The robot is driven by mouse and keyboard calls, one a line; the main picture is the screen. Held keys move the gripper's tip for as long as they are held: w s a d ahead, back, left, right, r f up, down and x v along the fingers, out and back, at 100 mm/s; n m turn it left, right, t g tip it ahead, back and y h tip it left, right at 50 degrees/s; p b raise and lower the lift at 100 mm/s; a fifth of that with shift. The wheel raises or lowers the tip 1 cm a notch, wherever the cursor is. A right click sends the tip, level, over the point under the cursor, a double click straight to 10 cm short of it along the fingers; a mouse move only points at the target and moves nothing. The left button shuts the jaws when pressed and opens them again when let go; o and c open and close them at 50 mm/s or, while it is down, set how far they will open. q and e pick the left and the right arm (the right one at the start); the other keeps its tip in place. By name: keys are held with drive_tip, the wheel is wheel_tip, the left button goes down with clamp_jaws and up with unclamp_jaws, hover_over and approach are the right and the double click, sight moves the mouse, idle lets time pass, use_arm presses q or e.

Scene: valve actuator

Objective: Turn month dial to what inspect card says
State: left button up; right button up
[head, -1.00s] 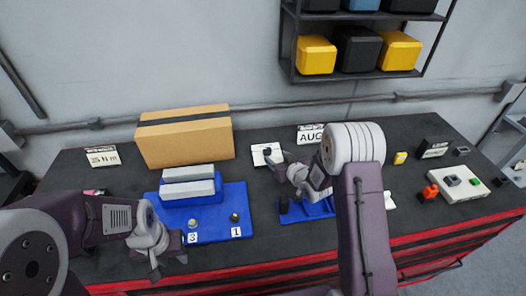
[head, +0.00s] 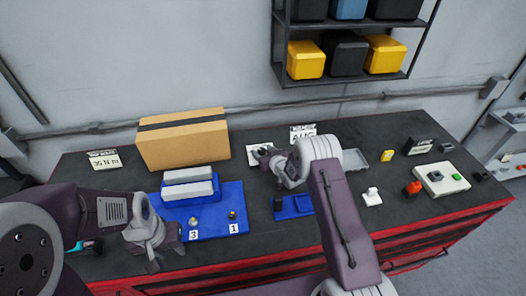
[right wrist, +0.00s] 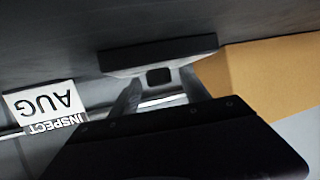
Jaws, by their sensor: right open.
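The inspect card (head: 303,133) stands at the back of the bench and reads AUG. It shows upside down in the right wrist view (right wrist: 45,105), with INSPECT on it. A white plate (head: 254,160) lies left of the card, partly hidden by my right gripper (head: 265,154). In the right wrist view a plate (right wrist: 125,60) carries a small dark knob (right wrist: 158,76), seemingly the month dial; its markings are hidden. My right gripper (right wrist: 158,92) is open with its fingertips either side of the knob, contact unclear. My left gripper (head: 165,262) looks open and empty at the front left.
A cardboard box (head: 183,140) stands at the back left. A blue tray (head: 215,222) holds grey blocks, with tags 3 and 1. A blue base (head: 292,207) is beneath my right arm. A white panel (head: 440,184) with a green button sits at the right.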

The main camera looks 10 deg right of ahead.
clamp_jaws()
drive_tip(key=shift+a+f+m+h+b, duration=0.2)
drive_tip(key=shift+m+h+b, duration=0.3)
drive_tip(key=shift+b, duration=0.25)
use_arm(q)
wheel_tip(320, 180, down, 4)
drive_tip(key=shift+w+r+b, duration=0.1)
drive_tip(key=shift+b, duration=1)
use_arm(e)
drive_tip(key=m+h, duration=0.2)
drive_tip(key=shift+a+t+h, duration=0.1)
drive_tip(key=shift+t+h, duration=0.2)
use_arm(q)
drive_tip(key=shift+f+b, duration=0.3)
use_arm(e)
drive_tip(key=shift+a+r+m+h, duration=0.1)
drive_tip(key=shift+m+h, duration=0.7)
use_arm(q)
drive_tip(key=shift+r, duration=0.15)
use_arm(e)
drive_tip(key=shift+w+r+m+g+h, duration=0.1)
drive_tip(key=shift+m+g+h, duration=0.5)
drive_tip(key=shift+m+h, duration=0.9)
drive_tip(key=shift+h, duration=0.3)
unclamp_jaws()
drive_tip(key=shift+r, duration=0.1)
